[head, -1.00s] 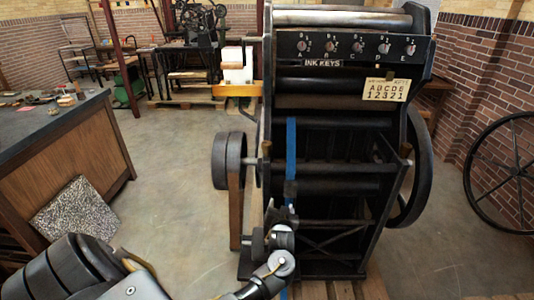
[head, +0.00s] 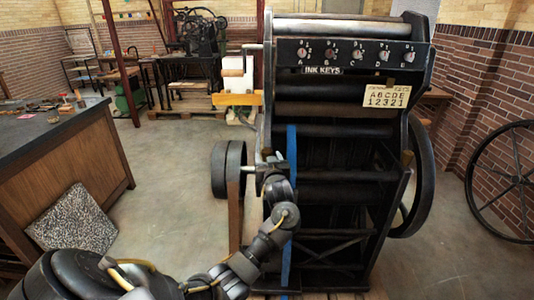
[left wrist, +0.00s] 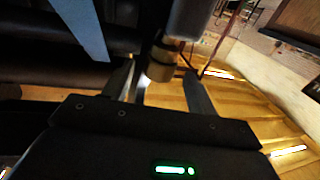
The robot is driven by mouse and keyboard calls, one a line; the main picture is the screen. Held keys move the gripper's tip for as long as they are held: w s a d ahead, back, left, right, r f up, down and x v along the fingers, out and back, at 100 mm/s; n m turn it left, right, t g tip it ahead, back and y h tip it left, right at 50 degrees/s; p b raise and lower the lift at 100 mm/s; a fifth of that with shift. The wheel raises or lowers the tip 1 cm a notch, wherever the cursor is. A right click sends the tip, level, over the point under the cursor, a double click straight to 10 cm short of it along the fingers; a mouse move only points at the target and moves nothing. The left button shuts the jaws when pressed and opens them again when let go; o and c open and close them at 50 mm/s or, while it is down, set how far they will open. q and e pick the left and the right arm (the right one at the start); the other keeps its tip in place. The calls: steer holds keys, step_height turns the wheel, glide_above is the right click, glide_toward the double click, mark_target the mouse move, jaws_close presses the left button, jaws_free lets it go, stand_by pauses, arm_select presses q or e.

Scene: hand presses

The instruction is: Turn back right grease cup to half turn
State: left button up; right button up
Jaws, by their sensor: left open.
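The black press (head: 335,150) stands ahead of me. My left gripper (head: 268,165) is raised at the press's left side, at the end of the shaft beside the flat-belt pulleys. In the left wrist view my left gripper (left wrist: 162,88) is open, its two fingers spread. A small dull brass cylinder, which looks like a grease cup (left wrist: 160,66), shows between and just beyond the fingers; I cannot tell whether either finger touches it. Its turn mark is not readable. Which of the press's cups it is cannot be told. My right gripper is out of view.
The pulleys (head: 229,168) and brown belt (head: 235,212) stand close left of my gripper. A blue strip (head: 291,150) runs down the press front. A workbench (head: 85,160) is at the left, a spoked wheel (head: 505,178) at the right. Floor between bench and press is clear.

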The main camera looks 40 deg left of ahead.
mark_target(267, 153)
arm_select(q)
steer(key=shift+x, duration=1.75)
steer(key=c, duration=1)
steer(key=shift+o, duration=0.2)
steer(key=shift+m+t+h, duration=0.8)
steer(key=shift+t+h, duration=0.1)
steer(key=o, duration=1)
steer(key=shift+c, duration=0.2)
steer(key=shift+d, duration=0.1)
steer(key=v, duration=1)
steer(key=shift+s+d, duration=0.2)
steer(key=shift+s, duration=0.15)
